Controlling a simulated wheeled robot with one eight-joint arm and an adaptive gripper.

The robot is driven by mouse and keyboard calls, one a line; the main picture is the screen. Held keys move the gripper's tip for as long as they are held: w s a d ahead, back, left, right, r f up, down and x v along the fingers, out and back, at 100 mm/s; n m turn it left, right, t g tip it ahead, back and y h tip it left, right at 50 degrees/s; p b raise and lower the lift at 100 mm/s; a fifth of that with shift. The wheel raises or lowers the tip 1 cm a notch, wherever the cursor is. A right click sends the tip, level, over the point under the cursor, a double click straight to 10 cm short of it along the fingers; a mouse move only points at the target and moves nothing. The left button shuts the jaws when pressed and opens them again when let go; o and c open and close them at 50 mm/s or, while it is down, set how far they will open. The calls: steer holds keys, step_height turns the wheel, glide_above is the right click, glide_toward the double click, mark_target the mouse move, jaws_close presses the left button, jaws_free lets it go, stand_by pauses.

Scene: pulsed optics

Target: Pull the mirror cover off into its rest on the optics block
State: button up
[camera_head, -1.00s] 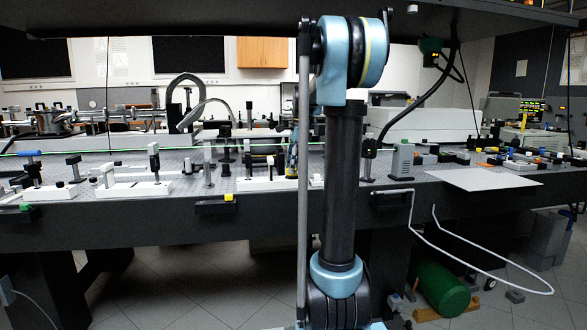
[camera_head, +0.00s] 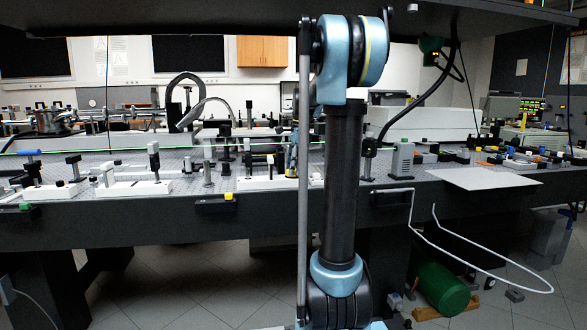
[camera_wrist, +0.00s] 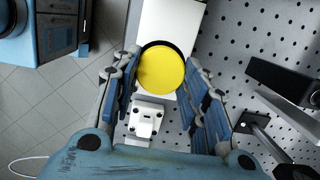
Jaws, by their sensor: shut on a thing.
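The mirror cover, a round yellow disc (camera_wrist: 161,70) with a dark rim, sits between the fingers of my gripper (camera_wrist: 165,78) in the wrist view. My gripper is shut on it, with a blue-grey finger on each side. A white block (camera_wrist: 172,22) shows just beyond the cover; whether the cover touches it I cannot tell. A small white bracket with dark screws (camera_wrist: 146,118) lies on the near side of the cover. I cannot tell which part is the rest. In the head view the cover is not clearly seen behind my arm.
The perforated optical table (camera_wrist: 225,60) carries black mounts (camera_wrist: 280,80) on the right of the wrist view. The table edge and tiled floor (camera_wrist: 45,110) are on the left. A shelf (camera_head: 200,18) overhangs in the head view. A flat white sheet (camera_head: 483,179) lies at right.

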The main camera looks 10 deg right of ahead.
steer(key=shift+f, duration=0.3)
steer(key=o, duration=1.4)
step_height(320, 180, up, 16)
steer(key=d, duration=0.1)
steer(key=shift+d+f, duration=0.15)
steer(key=shift+d, duration=0.25)
